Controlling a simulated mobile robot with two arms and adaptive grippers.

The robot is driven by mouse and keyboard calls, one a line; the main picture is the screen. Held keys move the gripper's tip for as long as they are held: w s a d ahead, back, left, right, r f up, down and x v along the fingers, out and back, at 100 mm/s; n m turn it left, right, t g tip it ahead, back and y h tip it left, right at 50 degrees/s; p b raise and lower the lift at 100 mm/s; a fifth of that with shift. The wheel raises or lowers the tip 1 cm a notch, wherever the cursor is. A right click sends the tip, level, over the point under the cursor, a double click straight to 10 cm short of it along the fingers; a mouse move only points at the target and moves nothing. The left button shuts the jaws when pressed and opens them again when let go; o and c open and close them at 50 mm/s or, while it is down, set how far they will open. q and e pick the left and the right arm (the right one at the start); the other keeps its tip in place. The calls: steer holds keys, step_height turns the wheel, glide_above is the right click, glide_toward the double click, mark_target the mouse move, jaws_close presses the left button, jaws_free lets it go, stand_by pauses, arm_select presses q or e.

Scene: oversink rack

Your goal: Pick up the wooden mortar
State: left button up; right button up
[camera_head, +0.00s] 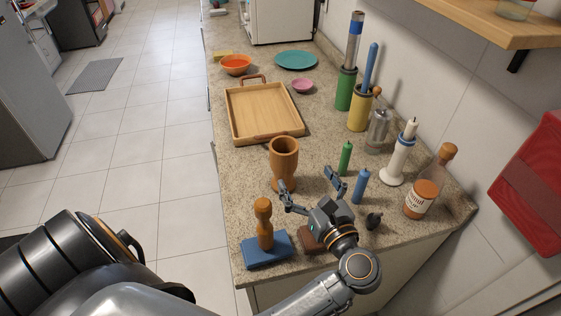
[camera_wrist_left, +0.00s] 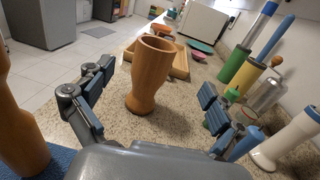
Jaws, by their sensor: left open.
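The wooden mortar (camera_head: 284,165) is a brown, goblet-shaped cup standing upright on the granite counter near its left edge. In the left wrist view the mortar (camera_wrist_left: 150,72) stands ahead of the fingers, in the middle, with its opening visible. My left gripper (camera_head: 308,181) is open and empty, low over the counter just in front and to the right of the mortar. In the head view one fingertip overlaps the mortar's base; I cannot tell whether it touches. In the left wrist view my left gripper (camera_wrist_left: 155,92) has its fingers spread on either side of the mortar. My right gripper is not in view.
A wooden pestle-like piece (camera_head: 264,222) stands on a blue block (camera_head: 267,249) close to the gripper's left. Green (camera_head: 345,158) and blue (camera_head: 360,186) candles stand to its right. A wooden tray (camera_head: 264,112) lies behind the mortar. A bottle (camera_head: 422,190) stands at right.

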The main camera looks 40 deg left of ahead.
mark_target(292, 155)
arm_select(q)
steer(key=p+x, duration=0.1)
steer(key=x, duration=0.4)
steer(key=shift+w+a+r+p, duration=0.2)
steer(key=shift+a+p, duration=0.15)
steer(key=shift+p, duration=0.05)
steer(key=shift+w+a+f, duration=0.1)
steer(key=shift+w+a, duration=0.05)
steer(key=shift+a, duration=0.15)
steer(key=shift+w+a, duration=0.15)
steer(key=shift+a, duration=0.05)
steer(key=p+x, duration=0.2)
steer(key=x, duration=0.1)
steer(key=p+x, duration=0.1)
steer(key=shift+a+f, duration=0.4)
steer(key=shift+a, duration=0.15)
steer(key=shift+d, duration=0.1)
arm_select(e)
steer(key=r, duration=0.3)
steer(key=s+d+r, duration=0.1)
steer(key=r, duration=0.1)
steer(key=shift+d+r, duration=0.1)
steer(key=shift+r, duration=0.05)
